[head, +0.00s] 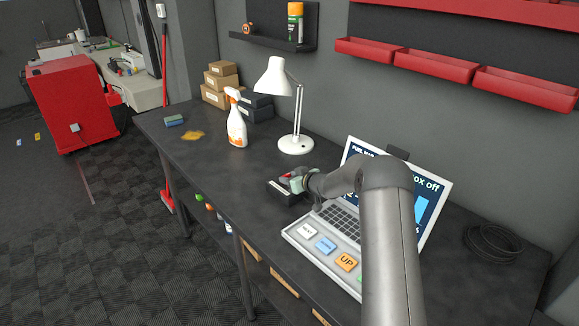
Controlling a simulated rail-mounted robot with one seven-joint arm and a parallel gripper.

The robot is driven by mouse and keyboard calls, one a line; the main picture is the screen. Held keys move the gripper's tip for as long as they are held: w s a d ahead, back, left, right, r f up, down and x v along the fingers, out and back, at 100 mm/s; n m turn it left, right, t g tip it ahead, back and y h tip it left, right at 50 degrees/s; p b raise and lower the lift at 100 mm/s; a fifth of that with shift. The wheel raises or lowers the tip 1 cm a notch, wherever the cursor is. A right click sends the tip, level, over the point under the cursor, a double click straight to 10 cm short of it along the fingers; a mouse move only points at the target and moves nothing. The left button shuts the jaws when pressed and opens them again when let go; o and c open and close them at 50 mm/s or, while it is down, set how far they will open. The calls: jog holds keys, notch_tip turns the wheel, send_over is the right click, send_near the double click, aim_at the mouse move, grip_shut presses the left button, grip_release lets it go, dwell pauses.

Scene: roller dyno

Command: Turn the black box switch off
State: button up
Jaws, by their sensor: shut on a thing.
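The black box (274,191) is small and dark with a pale strip on top, and it sits on the dark workbench to the left of the laptop (345,218). My gripper (291,182) is at the black box's upper right side, shut on what looks like its switch. The fingers hide the switch, so I cannot tell its position. The laptop is open; its screen is partly behind my arm and shows "ox off" at the upper right. Large coloured keys lie along its front.
A white lamp (296,145) and a spray bottle (236,128) stand behind and left of the black box. A blue sponge (174,121) lies by a yellow stain (193,135). A coiled black cable (493,243) is at the right. The bench (225,175) is clear left of the box.

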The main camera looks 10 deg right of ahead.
jog(key=shift+w+n+y+p, duration=0.1)
jog(key=shift+n+y+p, duration=0.35)
jog(key=shift+p, duration=0.2)
jog(key=o, duration=1)
jog(key=b+v, duration=0.1)
jog(key=v, duration=0.4)
jog(key=b+v, duration=0.1)
jog(key=v, duration=0.5)
jog(key=b+v, duration=0.2)
jog(key=v, duration=0.4)
jog(key=shift+d+r, duration=0.2)
jog(key=shift+r, duration=0.2)
